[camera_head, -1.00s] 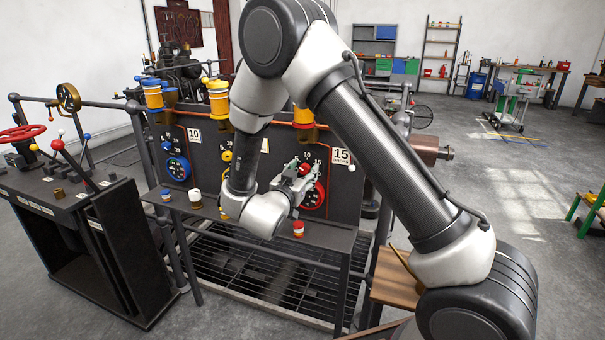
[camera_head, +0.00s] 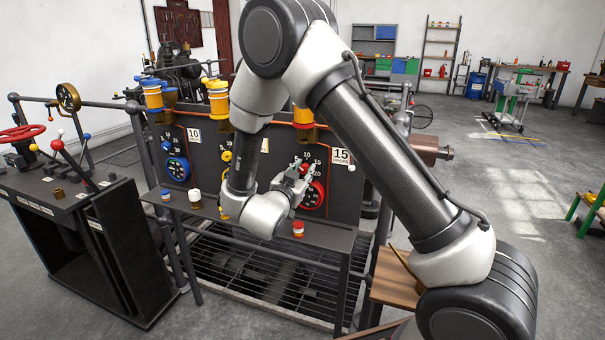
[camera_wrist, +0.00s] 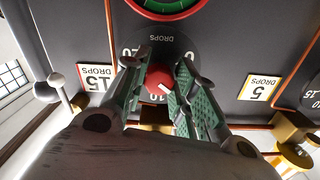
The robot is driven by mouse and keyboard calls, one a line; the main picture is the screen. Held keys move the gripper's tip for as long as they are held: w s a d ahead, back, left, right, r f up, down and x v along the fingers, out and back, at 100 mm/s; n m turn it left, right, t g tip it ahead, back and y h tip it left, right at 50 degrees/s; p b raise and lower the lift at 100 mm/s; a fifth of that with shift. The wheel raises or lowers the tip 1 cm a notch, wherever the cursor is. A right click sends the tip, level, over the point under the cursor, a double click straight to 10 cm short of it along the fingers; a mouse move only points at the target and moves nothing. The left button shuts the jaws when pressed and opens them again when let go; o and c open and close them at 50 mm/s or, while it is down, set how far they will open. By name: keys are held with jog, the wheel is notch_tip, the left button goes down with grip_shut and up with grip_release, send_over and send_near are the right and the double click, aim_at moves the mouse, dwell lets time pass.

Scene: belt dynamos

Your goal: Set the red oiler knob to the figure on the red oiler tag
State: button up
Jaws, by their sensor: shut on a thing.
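The red oiler knob (camera_wrist: 160,80) sits between the two fingers of my gripper (camera_wrist: 163,76), which is shut on it. The wrist view is upside down. The knob's white mark points to the lower right there, on the side between 0 and 10; the exact figure is hidden by a finger. The dial's 20, 0 and 10 show around the knob. The red oiler tag (camera_wrist: 96,80) reads 15 drops; it also shows in the head view (camera_head: 341,157). In the head view my gripper (camera_head: 302,171) is at the red dial, partly covering it.
A tag reading 5 (camera_wrist: 260,87) and brass pipes lie at the right in the wrist view. A blue dial (camera_head: 177,168) with a 10 tag (camera_head: 194,135) stands left. Small capped pots stand on the ledge (camera_head: 335,238).

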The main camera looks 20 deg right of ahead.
jog(key=m, duration=1)
jog(key=shift+a+m, duration=0.1)
jog(key=shift+m, duration=0.3)
jog(key=m, duration=0.5)
jog(key=shift+r, duration=0.1)
jog(key=m, duration=0.6)
jog(key=o, duration=1)
jog(key=shift+r, duration=0.1)
